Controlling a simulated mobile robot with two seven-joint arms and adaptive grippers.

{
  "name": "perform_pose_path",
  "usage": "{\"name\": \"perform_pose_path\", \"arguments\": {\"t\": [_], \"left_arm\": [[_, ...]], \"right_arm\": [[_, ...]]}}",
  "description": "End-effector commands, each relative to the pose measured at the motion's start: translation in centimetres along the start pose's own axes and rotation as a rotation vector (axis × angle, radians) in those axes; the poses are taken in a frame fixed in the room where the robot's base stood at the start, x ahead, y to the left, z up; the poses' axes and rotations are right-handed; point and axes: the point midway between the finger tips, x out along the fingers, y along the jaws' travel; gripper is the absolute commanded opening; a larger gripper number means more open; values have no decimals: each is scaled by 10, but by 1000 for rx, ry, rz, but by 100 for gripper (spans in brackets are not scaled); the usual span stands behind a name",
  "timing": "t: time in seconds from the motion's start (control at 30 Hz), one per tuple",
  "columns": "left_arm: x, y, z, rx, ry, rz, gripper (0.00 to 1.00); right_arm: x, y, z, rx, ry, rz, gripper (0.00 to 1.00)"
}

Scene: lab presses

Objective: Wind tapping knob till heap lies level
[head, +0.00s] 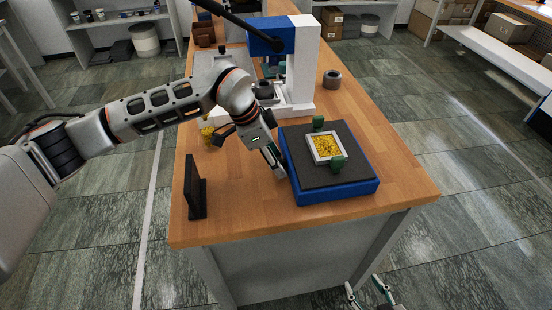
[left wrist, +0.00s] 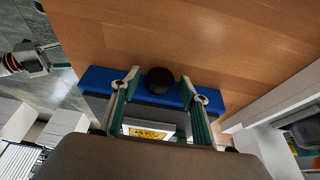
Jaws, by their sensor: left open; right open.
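A blue tapping unit (head: 335,190) with a dark top stands on the wooden bench. On it sits a square grey mould (head: 310,146) holding a yellow granular heap (head: 327,148), with green blocks (head: 338,163) at two sides. The heap's levelness is too small to judge. A black round knob (left wrist: 160,81) shows at the blue edge in the left wrist view, between the spread fingers of my open left gripper (left wrist: 160,76); contact cannot be told. In the head view my left gripper (head: 277,164) is at the unit's left side and the knob is hidden. My right gripper (head: 366,285) is open and empty below the bench front.
A blue and white press (head: 302,65) stands behind the unit. A dark upright panel (head: 195,187) stands at the bench's front left. A grey ring-shaped part (head: 332,79) lies at the back right. The bench right of the unit is clear.

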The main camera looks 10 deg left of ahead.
Motion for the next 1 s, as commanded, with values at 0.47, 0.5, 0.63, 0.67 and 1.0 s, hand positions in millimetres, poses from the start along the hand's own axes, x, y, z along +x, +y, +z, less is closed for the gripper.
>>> {"name": "perform_pose_path", "arguments": {"t": [0.47,0.5,0.63,0.67,1.0], "left_arm": [[0,0,0,2,0,-4,7],[0,1,0,6,-1,-12,7],[1,3,2,35,-4,-76,7],[1,4,2,45,-3,-97,7],[4,8,2,130,-1,-306,7]], "right_arm": [[0,2,-3,-2,5,2,46],[0,2,-3,-2,5,2,46],[0,2,-2,-2,5,2,46],[0,2,-2,-2,5,2,46],[9,-2,18,0,-6,-1,46]]}}
